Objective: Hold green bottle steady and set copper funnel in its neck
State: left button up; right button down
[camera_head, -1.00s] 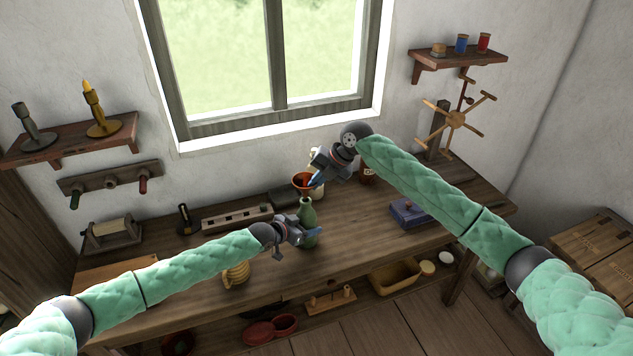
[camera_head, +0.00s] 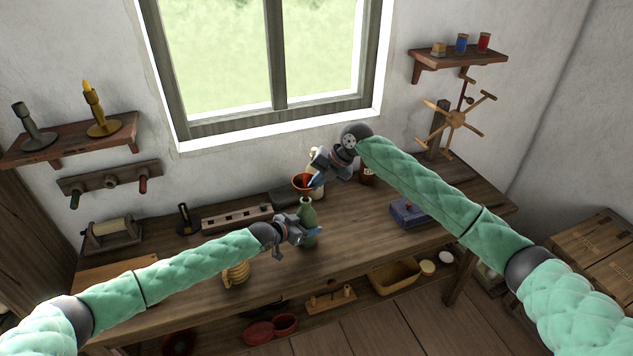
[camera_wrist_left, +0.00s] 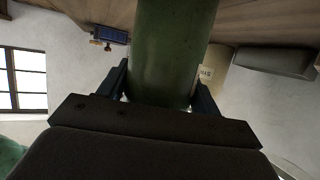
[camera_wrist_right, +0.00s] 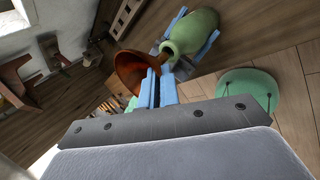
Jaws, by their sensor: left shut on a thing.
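The green bottle (camera_head: 308,214) stands upright on the workbench. My left gripper (camera_head: 312,234) is shut around its body; the left wrist view shows the bottle (camera_wrist_left: 170,50) between the two fingers. The copper funnel (camera_head: 301,187) is just above the bottle's neck, its wide mouth up. My right gripper (camera_head: 316,181) is shut on the funnel at its side. In the right wrist view the funnel (camera_wrist_right: 130,68) has its narrow end close to the bottle's mouth (camera_wrist_right: 168,52). I cannot tell whether the spout is inside the neck.
A blue box (camera_head: 408,213) lies at the bench's right. The bench between bottle and box is clear.

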jog(key=shift+f, duration=1.4)
jog(key=c, duration=1.6)
grip_release()
jog(key=shift+o, duration=0.2)
jog(key=v, duration=1.2)
pick_arm(q)
jog(key=o, duration=1.5)
